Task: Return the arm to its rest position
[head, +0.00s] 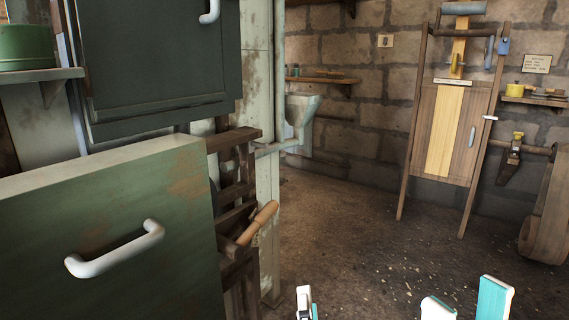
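My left gripper (306,304) shows only as a small white and teal tip at the bottom edge, left of the other gripper. Its spread cannot be made out. My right gripper (464,304) is at the bottom edge, further right. Its two white and teal fingertips stand apart with bare floor between them, and nothing is held there. The arms behind both grippers are out of the frame. Neither gripper appears to touch anything in view.
A green panel (110,235) with a white handle fills the lower left, below a dark green door (155,60). A wooden handle (258,222) juts from a wooden rack beside it. A wooden board frame (448,130) leans on the stone wall. The middle floor is open.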

